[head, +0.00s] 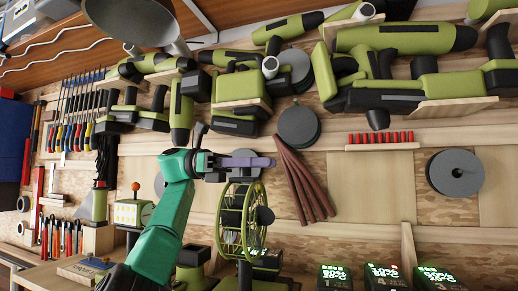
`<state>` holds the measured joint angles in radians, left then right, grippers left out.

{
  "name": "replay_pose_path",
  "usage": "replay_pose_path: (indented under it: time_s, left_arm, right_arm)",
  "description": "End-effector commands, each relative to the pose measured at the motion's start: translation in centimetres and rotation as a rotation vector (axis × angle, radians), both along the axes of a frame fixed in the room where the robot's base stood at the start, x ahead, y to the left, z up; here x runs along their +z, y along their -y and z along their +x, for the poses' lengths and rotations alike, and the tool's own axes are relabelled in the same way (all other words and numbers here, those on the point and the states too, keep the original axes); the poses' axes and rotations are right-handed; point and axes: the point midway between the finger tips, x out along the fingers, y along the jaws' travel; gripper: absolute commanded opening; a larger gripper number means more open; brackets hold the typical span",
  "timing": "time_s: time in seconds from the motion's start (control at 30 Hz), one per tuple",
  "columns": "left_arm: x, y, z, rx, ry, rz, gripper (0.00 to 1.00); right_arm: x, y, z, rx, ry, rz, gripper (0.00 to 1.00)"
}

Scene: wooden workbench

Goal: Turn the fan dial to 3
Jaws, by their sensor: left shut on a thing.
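A green fan (236,222) with a round wire cage and a dark hub stands on the bench at the lower middle. Its dial cannot be made out in this view. My left gripper (218,162) is above the fan, at the end of my teal arm. It is shut on a long grey-purple thing (250,162), which points right, roughly level, above the fan cage. The thing's exact kind is unclear. My right gripper is not in view.
Green power tools (400,38) fill the upper wall racks. Dark brown strips (303,185) hang right of the fan. Chargers with lit displays (383,276) stand at the lower right. A white-and-yellow box with an orange knob (131,212) stands left of my arm.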

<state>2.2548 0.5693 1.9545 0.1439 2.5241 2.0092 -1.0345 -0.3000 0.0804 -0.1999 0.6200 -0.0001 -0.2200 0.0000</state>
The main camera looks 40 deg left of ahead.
Motion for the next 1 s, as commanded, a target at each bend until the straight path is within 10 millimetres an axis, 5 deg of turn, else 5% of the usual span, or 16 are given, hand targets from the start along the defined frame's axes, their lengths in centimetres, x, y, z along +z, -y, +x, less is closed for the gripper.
replay_pose_path:
  time_s: [0.57,0.6,0.67,1.0]
  left_arm:
    - [-0.31,0.1,-0.26,-0.035,-0.004,0.008,0.0]
    - [-0.31,0.1,-0.26,-0.035,-0.004,0.008,0.39]
    - [-0.28,0.09,-0.27,-0.035,-0.002,0.008,0.58]
    - [-0.11,0.07,-0.26,-0.032,0.002,0.004,0.58]
  right_arm:
    - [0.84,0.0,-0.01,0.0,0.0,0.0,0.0]
    - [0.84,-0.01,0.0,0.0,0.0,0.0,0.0]
    - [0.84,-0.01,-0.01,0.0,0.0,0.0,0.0]
    - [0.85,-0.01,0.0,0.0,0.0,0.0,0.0]
